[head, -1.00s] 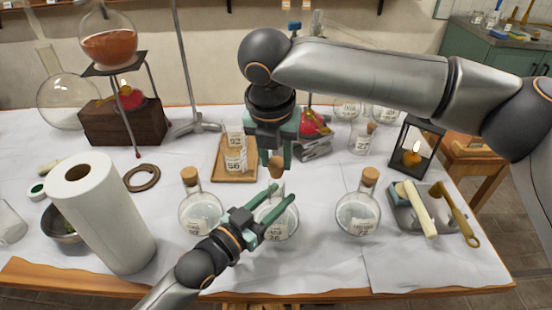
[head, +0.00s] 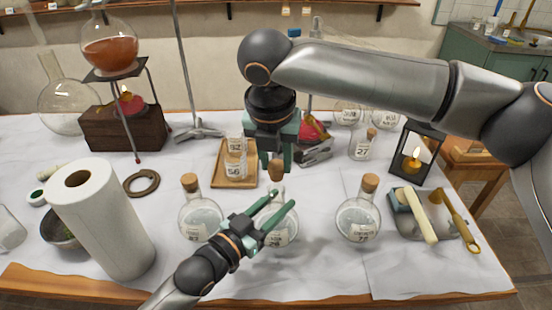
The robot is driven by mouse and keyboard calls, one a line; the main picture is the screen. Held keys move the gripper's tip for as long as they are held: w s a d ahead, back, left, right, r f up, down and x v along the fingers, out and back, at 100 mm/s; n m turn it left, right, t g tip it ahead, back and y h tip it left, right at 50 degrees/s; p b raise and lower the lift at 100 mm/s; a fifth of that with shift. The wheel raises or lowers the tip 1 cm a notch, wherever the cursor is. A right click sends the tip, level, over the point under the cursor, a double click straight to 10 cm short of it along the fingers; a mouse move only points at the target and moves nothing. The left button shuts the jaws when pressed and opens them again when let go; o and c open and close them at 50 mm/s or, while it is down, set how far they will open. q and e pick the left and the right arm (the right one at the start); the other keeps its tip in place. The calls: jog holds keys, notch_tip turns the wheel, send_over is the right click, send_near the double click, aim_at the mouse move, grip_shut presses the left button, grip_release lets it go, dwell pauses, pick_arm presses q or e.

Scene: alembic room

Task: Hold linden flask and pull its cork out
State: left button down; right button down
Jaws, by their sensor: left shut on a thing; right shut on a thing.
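The middle flask (head: 284,231), clear glass with a white label too small to read for sure, stands upright near the table's front. My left gripper (head: 280,206) reaches in from the lower left, shut around its upper part, which hides much of the neck. A brown cork (head: 276,168) is above the flask, in line with the neck. My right gripper (head: 274,160) points down from above, shut on the cork. I cannot tell clearly whether the cork's lower end is still in the neck.
Corked flasks stand on the left (head: 201,217) and right (head: 358,218) of the middle one. A paper roll (head: 105,225) stands at the front left. A wooden tray (head: 220,180) is behind; a lantern (head: 414,158) and grey tray (head: 405,222) are at the right.

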aim_at(277, 162)
dwell(0.3)
pick_arm(q)
jog(key=shift+c, duration=1.8)
grip_release()
jog(key=v, duration=1.2)
pick_arm(e)
jog(key=shift+r+p, duration=2.05)
jog(key=shift+p, duration=1.25)
pick_arm(q)
notch_tip(277, 162, up, 7)
jog(key=shift+f, duration=0.25)
pick_arm(e)
jog(key=shift+s+f, duration=0.1)
